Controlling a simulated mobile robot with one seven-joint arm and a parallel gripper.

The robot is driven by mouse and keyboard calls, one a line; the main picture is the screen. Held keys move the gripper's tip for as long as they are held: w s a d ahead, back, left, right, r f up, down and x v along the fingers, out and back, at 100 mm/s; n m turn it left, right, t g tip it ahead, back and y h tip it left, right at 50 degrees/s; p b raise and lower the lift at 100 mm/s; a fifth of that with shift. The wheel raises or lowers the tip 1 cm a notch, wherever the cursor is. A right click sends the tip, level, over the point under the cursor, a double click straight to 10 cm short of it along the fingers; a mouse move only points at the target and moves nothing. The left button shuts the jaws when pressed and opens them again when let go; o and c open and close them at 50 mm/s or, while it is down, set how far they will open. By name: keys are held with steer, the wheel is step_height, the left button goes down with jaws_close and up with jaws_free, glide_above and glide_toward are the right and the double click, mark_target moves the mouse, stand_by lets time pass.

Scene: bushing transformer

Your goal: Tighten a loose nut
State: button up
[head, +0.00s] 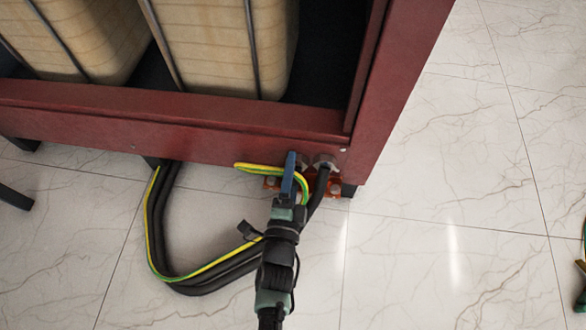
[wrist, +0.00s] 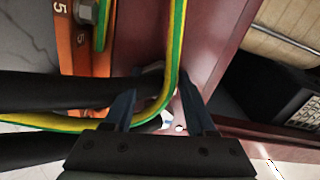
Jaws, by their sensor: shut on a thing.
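My gripper (head: 291,158) reaches up to the lower rail of the red frame, its blue fingers against the cable entries. In the wrist view my gripper (wrist: 157,92) has its fingers apart, one each side of a grey metal nut (wrist: 166,120) on a black cable. It is shut on this nut; the contact is partly hidden by the cables. A second grey nut (head: 326,160) sits just right of the fingers in the head view. A green-yellow wire (wrist: 174,60) passes between the fingers in the wrist view.
An orange numbered bar (wrist: 70,35) with a bolt (wrist: 86,11) lies beside the frame. Black cables (head: 195,287) loop down to the floor with the green-yellow wire. The red frame (head: 395,85) holds beige blocks (head: 212,45).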

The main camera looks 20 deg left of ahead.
steer(key=shift+s+m, duration=0.15)
steer(key=shift+m, duration=0.25)
steer(key=o, duration=1.1)
steer(key=p+v, duration=0.6)
steer(key=v, duration=0.7)
